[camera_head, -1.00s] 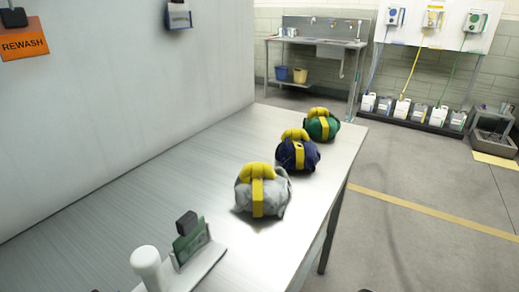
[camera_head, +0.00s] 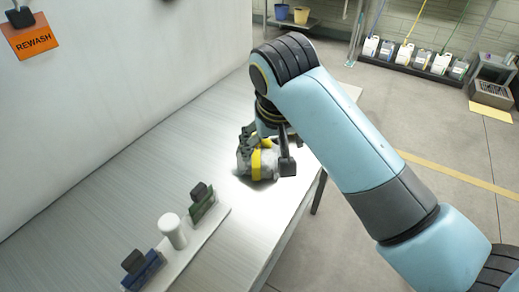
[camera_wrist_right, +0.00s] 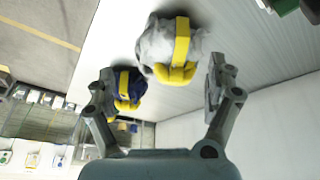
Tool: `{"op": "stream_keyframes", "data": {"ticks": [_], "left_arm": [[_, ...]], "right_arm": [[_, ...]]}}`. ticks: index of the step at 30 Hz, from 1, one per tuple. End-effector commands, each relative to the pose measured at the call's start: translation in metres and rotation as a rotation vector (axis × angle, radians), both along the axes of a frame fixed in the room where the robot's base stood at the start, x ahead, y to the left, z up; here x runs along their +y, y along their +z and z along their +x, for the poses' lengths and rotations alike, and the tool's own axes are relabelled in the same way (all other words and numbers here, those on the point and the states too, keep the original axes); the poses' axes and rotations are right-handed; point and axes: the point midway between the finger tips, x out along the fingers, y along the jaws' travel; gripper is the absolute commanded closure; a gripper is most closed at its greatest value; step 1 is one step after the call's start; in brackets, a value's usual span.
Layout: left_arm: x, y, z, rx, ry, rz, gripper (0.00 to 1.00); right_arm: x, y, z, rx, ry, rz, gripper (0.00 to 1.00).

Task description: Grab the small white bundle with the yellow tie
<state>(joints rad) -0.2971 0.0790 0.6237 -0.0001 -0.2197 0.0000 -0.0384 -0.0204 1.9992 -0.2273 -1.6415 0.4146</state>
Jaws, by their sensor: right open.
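The small white-grey bundle (camera_head: 243,163) with a yellow tie sits on the metal table (camera_head: 110,190), partly covered by my right gripper (camera_head: 267,150) in the head view. In the right wrist view the white bundle (camera_wrist_right: 155,45) lies beyond the fingertips, roughly between their lines. The right gripper (camera_wrist_right: 160,82) is open with its fingers spread wide and nothing held. I cannot tell any contact with the bundle. My left gripper is not in view.
A navy bundle with a yellow tie (camera_wrist_right: 127,85) lies close beside the white one, near the left finger in the wrist view. A white holder (camera_head: 185,252) with a white knob and dark clips stands nearer on the table. A wall with an orange REWASH sign (camera_head: 32,38) borders the left.

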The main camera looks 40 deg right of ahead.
Motion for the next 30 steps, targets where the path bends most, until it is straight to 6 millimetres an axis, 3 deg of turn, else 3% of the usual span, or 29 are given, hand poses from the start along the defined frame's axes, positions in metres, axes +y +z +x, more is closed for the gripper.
{"op": "stream_keyframes", "data": {"ticks": [1, 3, 7, 30], "left_arm": [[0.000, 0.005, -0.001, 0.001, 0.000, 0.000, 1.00], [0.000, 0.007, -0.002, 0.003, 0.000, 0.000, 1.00], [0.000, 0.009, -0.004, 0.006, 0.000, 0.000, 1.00], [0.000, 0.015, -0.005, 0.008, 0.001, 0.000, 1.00]], "right_arm": [[0.003, 0.016, 0.018, -0.017, -0.046, 0.009, 0.12], [0.005, 0.030, 0.035, -0.030, -0.105, 0.019, 0.12], [0.006, 0.041, 0.052, -0.040, -0.170, 0.026, 0.12], [-0.016, -0.052, 0.081, -0.043, -0.180, 0.027, 0.12]]}}
